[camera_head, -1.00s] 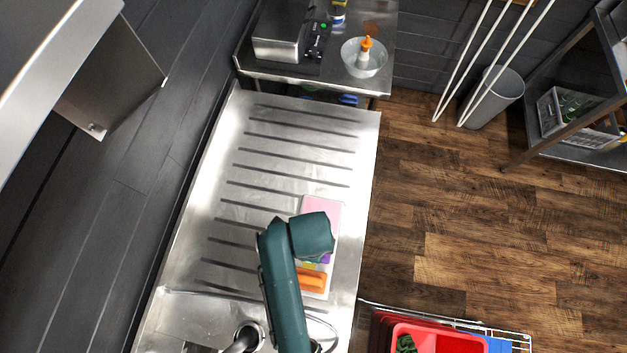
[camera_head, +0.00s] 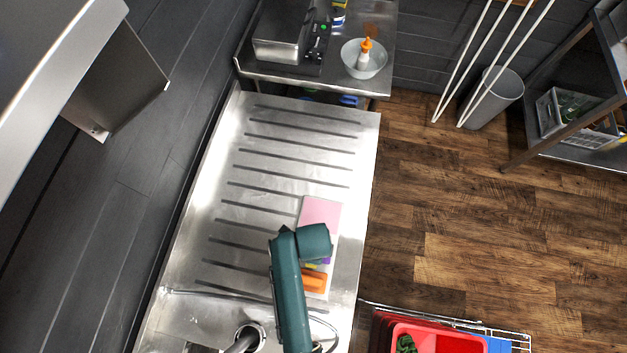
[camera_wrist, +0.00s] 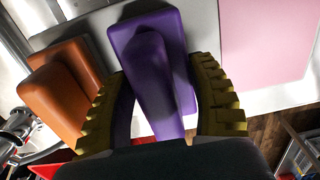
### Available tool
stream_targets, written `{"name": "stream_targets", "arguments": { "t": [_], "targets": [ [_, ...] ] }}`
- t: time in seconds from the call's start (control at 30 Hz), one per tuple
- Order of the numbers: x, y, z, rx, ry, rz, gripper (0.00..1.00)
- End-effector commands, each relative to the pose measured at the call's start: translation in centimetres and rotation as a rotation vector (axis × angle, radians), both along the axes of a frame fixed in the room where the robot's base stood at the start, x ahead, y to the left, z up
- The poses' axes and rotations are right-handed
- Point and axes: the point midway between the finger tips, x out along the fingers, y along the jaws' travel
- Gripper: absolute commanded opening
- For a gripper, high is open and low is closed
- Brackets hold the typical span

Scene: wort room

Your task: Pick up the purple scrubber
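The purple scrubber (camera_wrist: 152,70) is a block with a raised handle on top, in the middle of the wrist view. In the head view only a small purple patch (camera_head: 327,261) shows beside my arm. My gripper (camera_wrist: 162,95) has yellow ridged fingers spread on either side of the scrubber's handle. A pale gap shows between the left finger and the handle, so the gripper is open around it and not closed on it. The head view mostly hides the gripper under my green arm.
A pink board (camera_head: 320,213) lies on the other side, on the ribbed steel drainboard (camera_head: 270,170). A faucet (camera_head: 243,338) stands near the bottom. A red bin (camera_head: 435,340) is at lower right.

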Motion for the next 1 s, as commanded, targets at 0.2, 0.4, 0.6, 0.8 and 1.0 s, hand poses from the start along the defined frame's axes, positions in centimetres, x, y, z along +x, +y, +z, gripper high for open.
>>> {"name": "stream_targets", "arguments": {
  "t": [0.2,0.4,0.6,0.8,1.0],
  "targets": [
    [0.0,0.0,0.0,0.000,0.000,0.000,0.18],
    [0.1,0.0,0.6,0.001,-0.002,0.000,0.18],
    [0.1,0.0,4.6,0.001,-0.006,0.000,0.18],
    [0.1,0.0,8.8,0.000,-0.003,0.000,0.18],
    [0.0,0.0,10.1,0.000,-0.001,0.000,0.18]
  ]
}}
